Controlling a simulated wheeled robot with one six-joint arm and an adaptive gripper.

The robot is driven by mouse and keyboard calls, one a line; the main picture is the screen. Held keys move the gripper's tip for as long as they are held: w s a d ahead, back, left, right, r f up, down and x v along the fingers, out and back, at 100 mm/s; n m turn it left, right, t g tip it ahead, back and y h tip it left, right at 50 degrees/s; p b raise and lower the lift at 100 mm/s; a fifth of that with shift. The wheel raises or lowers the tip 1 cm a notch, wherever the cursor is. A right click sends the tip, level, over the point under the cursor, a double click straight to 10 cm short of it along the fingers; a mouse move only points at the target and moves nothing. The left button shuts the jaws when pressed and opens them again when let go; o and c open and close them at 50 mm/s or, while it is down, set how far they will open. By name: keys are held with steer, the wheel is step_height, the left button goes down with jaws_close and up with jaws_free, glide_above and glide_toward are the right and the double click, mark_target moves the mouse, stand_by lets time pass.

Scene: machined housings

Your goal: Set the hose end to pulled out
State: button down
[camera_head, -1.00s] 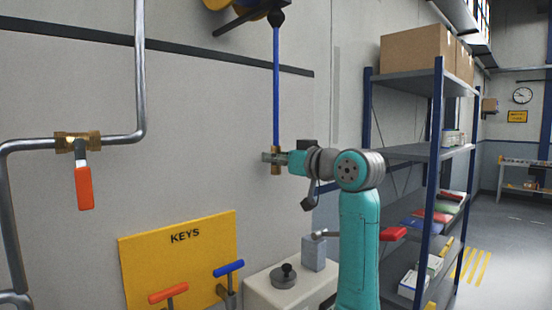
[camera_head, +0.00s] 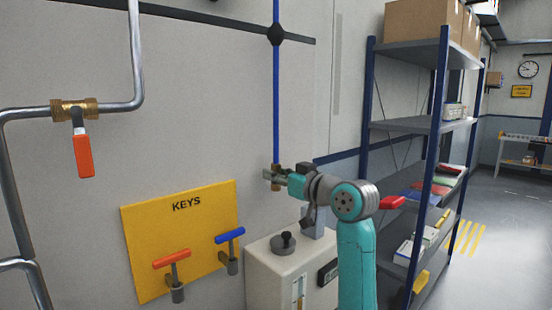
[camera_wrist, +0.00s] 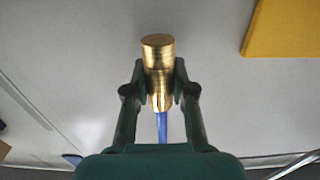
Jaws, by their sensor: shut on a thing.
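The hose end is a brass fitting (camera_head: 276,187) at the bottom of a taut blue hose (camera_head: 276,100) that hangs straight down in front of the wall. My gripper (camera_head: 274,177) is shut on the fitting from the right. A black ball (camera_head: 276,34) sits on the hose higher up. The hose's upper end is out of view.
A light cabinet with a black knob (camera_head: 284,242) stands below my gripper. A yellow KEYS board (camera_head: 196,222) with orange and blue T-handles is lower left. A pipe valve with an orange lever (camera_head: 84,155) is at the left. Shelving (camera_head: 413,122) stands at the right.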

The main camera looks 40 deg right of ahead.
steer(key=shift+f, duration=0.35)
steer(key=c, duration=0.9)
jaws_free()
steer(key=shift+c, duration=0.2)
steer(key=shift+s+r, duration=0.1)
steer(key=shift+s, duration=0.05)
steer(key=shift+s, duration=0.3)
steer(key=s, duration=1.1)
steer(key=shift+d, duration=0.2)
